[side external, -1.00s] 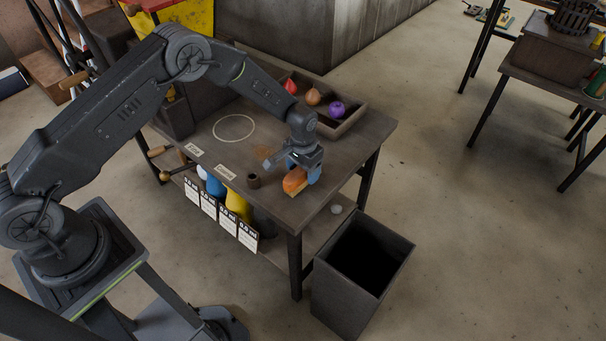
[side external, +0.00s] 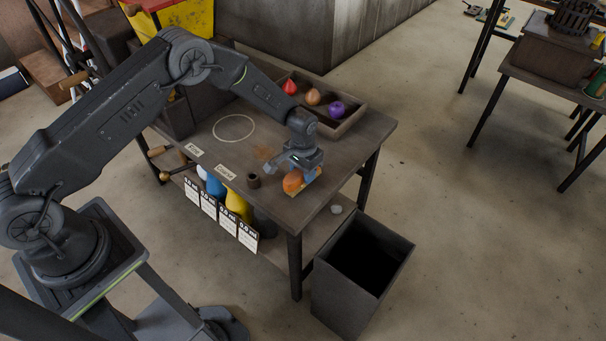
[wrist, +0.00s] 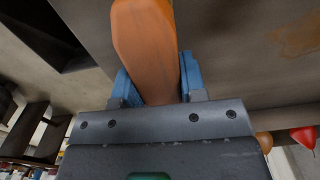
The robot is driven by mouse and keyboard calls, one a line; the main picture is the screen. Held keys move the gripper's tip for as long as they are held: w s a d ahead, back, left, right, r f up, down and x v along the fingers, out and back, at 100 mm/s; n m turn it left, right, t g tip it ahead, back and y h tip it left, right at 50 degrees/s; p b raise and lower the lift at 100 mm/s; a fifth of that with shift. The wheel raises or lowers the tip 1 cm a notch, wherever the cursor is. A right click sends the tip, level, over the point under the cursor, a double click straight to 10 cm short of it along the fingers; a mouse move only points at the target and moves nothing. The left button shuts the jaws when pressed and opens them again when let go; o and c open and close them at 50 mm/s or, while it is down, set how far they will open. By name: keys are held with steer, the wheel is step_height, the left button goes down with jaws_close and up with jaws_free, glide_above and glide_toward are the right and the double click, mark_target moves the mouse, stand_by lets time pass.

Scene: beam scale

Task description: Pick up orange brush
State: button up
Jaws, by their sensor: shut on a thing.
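The orange brush (side external: 292,181) is at the front right of the wooden table, with a pale yellowish strip along its lower edge. My gripper (side external: 306,172) is at the brush, its blue fingers shut on it. In the wrist view the orange brush (wrist: 148,50) stands out between the blue fingers of my gripper (wrist: 158,78). Whether the brush's underside touches the table is hard to tell.
A dark open bin (side external: 362,262) stands on the floor by the table's front right corner. A divided tray (side external: 350,122) at the back holds red, orange and purple items. A white circle (side external: 234,129) marks the tabletop.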

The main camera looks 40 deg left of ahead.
steer(key=shift+r, duration=0.15)
step_height(320, 180, up, 4)
steer(key=shift+r, duration=0.15)
steer(key=s+a+r, duration=0.4)
steer(key=a+r, duration=0.2)
steer(key=a, duration=0.5)
steer(key=shift+r, duration=0.2)
